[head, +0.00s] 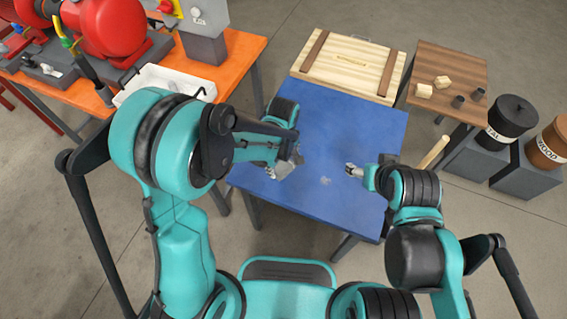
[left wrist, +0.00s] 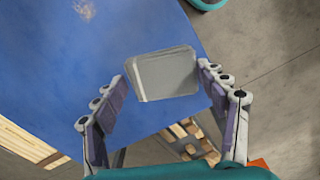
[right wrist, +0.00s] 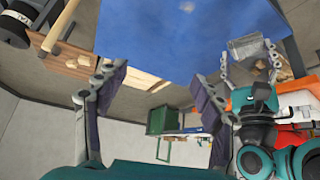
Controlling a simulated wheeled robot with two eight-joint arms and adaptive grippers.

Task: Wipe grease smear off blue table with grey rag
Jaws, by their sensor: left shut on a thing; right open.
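The blue table (head: 345,125) stands in the middle of the head view. A small pale grease smear (head: 325,181) lies near its front edge; it also shows at the top of the left wrist view (left wrist: 84,9) and the right wrist view (right wrist: 187,6). My left gripper (head: 294,160) is shut on the grey rag (head: 284,170), left of the smear. The rag (left wrist: 165,75) spans between its fingers in the left wrist view; I cannot tell whether it touches the table. My right gripper (head: 351,170) is open and empty, right of the smear.
An orange bench (head: 245,50) with a red pump (head: 105,25) and a white tray (head: 165,78) is at left. A brown side table (head: 450,62) with small blocks and two bins (head: 510,115) are at right.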

